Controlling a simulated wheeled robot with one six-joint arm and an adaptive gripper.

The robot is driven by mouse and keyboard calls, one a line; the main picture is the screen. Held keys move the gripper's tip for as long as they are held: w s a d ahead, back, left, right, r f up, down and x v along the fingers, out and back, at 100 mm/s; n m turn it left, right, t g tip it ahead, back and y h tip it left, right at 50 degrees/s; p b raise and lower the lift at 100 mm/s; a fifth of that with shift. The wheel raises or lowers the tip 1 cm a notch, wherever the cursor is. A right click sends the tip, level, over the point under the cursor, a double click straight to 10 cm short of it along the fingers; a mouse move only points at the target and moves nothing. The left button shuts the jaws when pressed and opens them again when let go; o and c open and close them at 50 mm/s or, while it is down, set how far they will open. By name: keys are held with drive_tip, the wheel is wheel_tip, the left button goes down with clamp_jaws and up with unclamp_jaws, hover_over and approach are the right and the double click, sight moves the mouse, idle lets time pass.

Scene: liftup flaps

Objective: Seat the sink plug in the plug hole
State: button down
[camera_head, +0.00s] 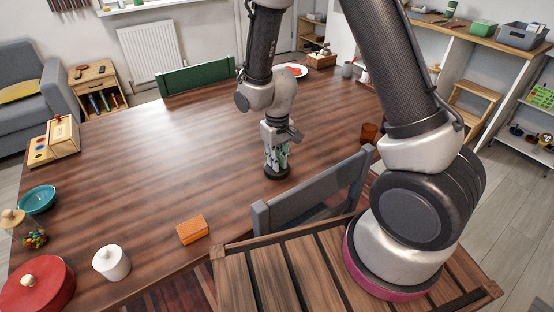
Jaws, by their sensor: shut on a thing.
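My gripper (276,160) points straight down over the wooden table, just behind the grey chair back. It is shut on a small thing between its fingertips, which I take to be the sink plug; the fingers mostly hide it. A dark round piece (277,174) shows right under the fingertips, at or very close to the table top. I cannot tell whether this dark round piece is the plug itself or the rim of the plug hole. No separate plug hole shows elsewhere on the table.
The table (170,130) is bare around my gripper. A grey chair (315,190) stands close at the right. A brown cup (369,132) stands right.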

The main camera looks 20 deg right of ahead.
drive_tip(key=c, duration=1.9)
unclamp_jaws()
drive_tip(key=shift+f, duration=0.15)
drive_tip(key=o, duration=0.4)
